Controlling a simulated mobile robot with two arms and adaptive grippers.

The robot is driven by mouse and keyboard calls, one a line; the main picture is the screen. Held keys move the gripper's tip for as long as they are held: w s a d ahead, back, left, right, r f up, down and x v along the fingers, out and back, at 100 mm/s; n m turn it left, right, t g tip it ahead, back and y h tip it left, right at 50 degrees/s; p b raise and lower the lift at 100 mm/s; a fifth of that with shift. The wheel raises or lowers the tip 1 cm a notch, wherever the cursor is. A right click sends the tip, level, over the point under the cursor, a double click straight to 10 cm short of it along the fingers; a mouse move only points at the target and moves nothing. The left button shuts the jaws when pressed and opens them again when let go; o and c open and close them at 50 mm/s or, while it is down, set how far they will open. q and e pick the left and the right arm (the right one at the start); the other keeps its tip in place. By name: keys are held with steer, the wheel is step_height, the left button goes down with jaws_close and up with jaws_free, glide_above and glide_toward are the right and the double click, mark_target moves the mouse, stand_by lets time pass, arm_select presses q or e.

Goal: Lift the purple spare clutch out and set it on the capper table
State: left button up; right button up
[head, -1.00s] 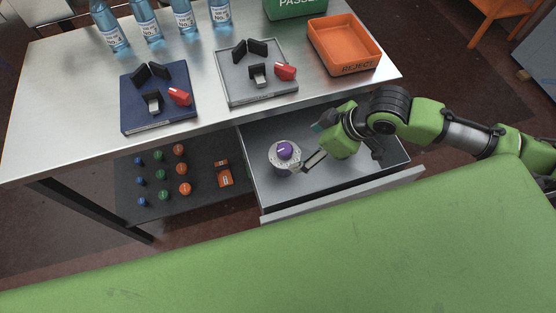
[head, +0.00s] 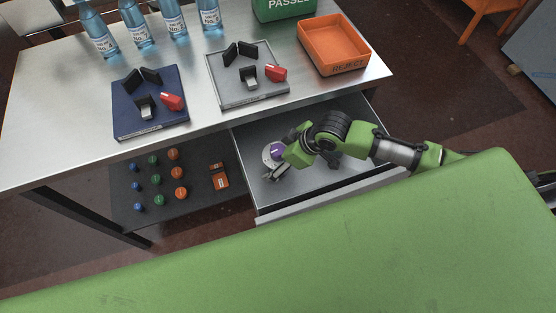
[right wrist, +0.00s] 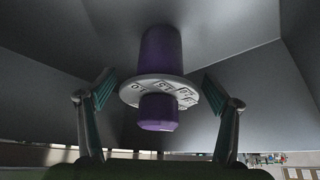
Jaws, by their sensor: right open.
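The purple spare clutch (head: 275,151), with a pale lettered disc around it, stands in the open drawer (head: 355,114). My right gripper (head: 279,161) is down in the drawer at the clutch, partly covering it. In the right wrist view, the clutch (right wrist: 161,60) stands between the two open fingers of my right gripper (right wrist: 157,92), with a gap on each side of its disc. The metal table top (head: 190,47), which seems to be the capper table, is above the drawer. My left gripper is not in view.
A blue plate (head: 137,78) and a grey plate (head: 225,62), each with black and red fittings, lie on the table. An orange reject tray (head: 334,68), a green box (head: 283,8) and several blue bottles (head: 100,38) stand there. Small coloured caps (head: 153,179) are on the shelf below.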

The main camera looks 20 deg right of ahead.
steer(key=c, duration=1.8)
steer(key=shift+w+r, duration=0.1)
steer(key=shift+r, duration=0.05)
steer(key=c, duration=0.4)
step_height(320, 180, up, 10)
steer(key=shift+r, duration=0.1)
steer(key=shift+r+p, duration=1.4)
steer(key=shift+p, duration=0.95)
